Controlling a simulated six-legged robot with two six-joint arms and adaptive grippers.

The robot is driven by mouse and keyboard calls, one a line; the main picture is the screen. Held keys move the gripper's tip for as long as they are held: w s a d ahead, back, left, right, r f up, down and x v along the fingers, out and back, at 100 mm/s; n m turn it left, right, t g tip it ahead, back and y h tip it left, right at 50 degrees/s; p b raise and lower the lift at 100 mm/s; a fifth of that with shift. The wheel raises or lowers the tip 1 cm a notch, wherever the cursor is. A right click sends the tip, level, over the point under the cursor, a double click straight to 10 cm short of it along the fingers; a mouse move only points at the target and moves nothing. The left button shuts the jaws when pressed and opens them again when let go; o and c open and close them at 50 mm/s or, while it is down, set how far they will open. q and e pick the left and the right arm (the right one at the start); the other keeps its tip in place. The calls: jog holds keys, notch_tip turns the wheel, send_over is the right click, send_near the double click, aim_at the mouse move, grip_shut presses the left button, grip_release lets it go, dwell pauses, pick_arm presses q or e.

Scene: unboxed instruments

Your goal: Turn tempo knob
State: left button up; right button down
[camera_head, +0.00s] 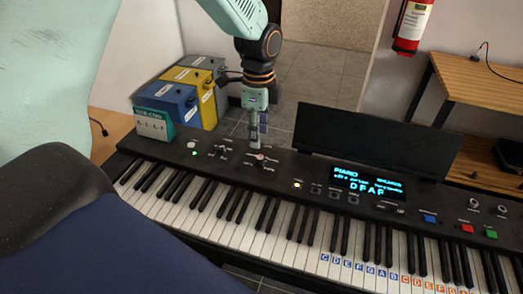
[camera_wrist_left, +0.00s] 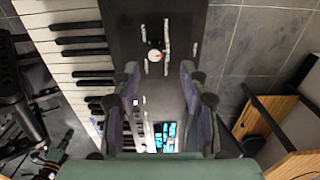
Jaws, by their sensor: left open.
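The black keyboard (camera_head: 225,165) stands across the head view with its keys toward me. A small knob (camera_head: 261,157) with a pale top sits on its panel, left of the lit screen. My left gripper (camera_head: 255,138) points down just above this knob. In the left wrist view the knob (camera_wrist_left: 154,55) shows as a round white cap with a red mark, just beyond the gap between my open fingers (camera_wrist_left: 160,75). The fingers look apart from it. Whether it is the tempo knob cannot be read. My right gripper is out of view.
The screen (camera_head: 367,186) reads PIANO, with a dark music rest (camera_head: 370,140) behind it. Two more dials (camera_head: 474,202) sit at the panel's right. A green card box (camera_head: 154,124) stands at the left end; blue and yellow boxes (camera_head: 205,72) stand behind.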

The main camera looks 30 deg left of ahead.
aim_at(260, 157)
pick_arm(q)
jog(key=f, duration=0.1)
jog(key=s+d+f, duration=0.1)
jog(key=f, duration=0.1)
jog(key=shift+s+d+f, duration=0.15)
jog(key=shift+d+f, duration=0.05)
jog(key=shift+d, duration=0.05)
jog(key=f, duration=0.2)
jog(key=a+f, duration=0.1)
jog(key=shift+w+f+b, duration=0.25)
jog(key=shift+w+b, duration=0.15)
jog(key=shift+s+d+r, duration=0.3)
jog(key=shift+d+r, duration=0.1)
jog(key=shift+w+a+f, duration=0.3)
jog(key=shift+a, duration=0.15)
jog(key=c, duration=0.5)
jog(key=shift+d+r, duration=0.15)
jog(key=shift+d, duration=0.05)
grip_shut()
